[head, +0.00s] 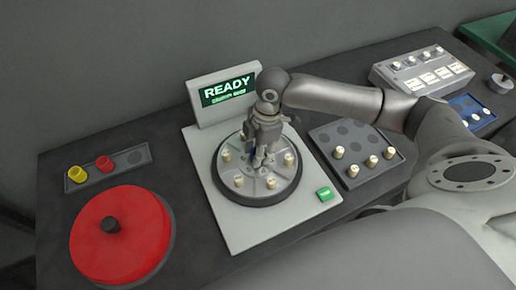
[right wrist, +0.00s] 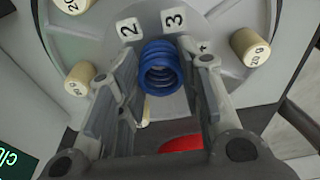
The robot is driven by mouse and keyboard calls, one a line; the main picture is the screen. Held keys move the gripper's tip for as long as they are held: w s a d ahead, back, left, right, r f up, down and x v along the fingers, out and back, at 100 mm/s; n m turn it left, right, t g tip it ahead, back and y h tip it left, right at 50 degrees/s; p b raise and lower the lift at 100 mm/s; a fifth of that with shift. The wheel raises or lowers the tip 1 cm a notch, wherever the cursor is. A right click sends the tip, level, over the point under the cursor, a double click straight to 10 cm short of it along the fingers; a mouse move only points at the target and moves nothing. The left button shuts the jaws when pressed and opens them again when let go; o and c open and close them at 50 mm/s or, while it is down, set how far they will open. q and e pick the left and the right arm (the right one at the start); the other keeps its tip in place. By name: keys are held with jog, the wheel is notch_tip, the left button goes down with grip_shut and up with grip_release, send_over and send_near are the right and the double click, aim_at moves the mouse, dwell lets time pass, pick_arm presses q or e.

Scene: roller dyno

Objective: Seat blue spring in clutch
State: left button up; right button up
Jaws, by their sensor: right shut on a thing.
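A blue spring (right wrist: 161,68) shows in the right wrist view, held between the fingertips of my right gripper (head: 259,158). The gripper is shut on it above a round grey plate with a dark rim (head: 226,191), which looks like the clutch. The plate also shows in the right wrist view (right wrist: 222,82); the spring appears near its tags 2 (right wrist: 129,29) and 3 (right wrist: 174,19). I cannot tell whether the spring touches the plate. My left gripper is not in view.
Several cream weights stand around the plate. A READY screen (head: 228,90) stands behind it and a green button (head: 325,194) in front. A grey tray of weights (head: 326,150) is at right. A red disc (head: 100,245) and yellow (head: 77,174) and red (head: 104,163) springs are at left.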

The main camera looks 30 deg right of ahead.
jog(key=shift+f, duration=0.15)
jog(key=o, duration=1.1)
jog(key=shift+o, duration=0.3)
jog(key=o, duration=0.3)
jog(key=shift+o, duration=0.2)
jog(key=shift+r+p, duration=3.55)
jog(key=shift+p, duration=0.7)
jog(key=shift+f, duration=0.1)
